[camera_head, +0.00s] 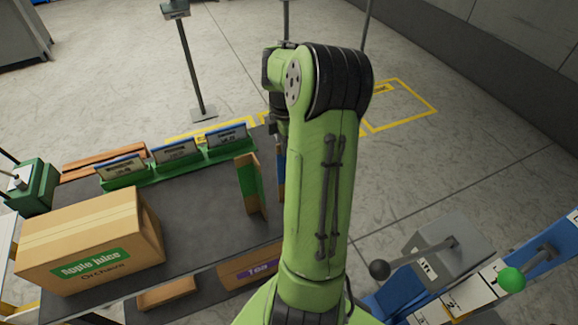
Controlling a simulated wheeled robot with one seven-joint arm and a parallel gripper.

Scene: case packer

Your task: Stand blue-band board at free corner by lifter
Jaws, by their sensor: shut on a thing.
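A narrow strip of a board with blue on it, taken as the blue-band board (281,185), shows beside my arm. The arm hides most of it, and I cannot tell whether its foot touches the table. My gripper (279,133) is mostly hidden behind my arm; only a dark part shows, right above the board, and it is shut on it. A brown board with a green band (252,186) stands upright on the dark table (205,205), just left of the blue-band board. I cannot make out which part is the lifter or the free corner.
An Apple juice carton (90,240) stands on the table's left. A green rack (180,170) with labelled cards runs along the far edge. A lever console (440,265) stands right. Mid-table is clear.

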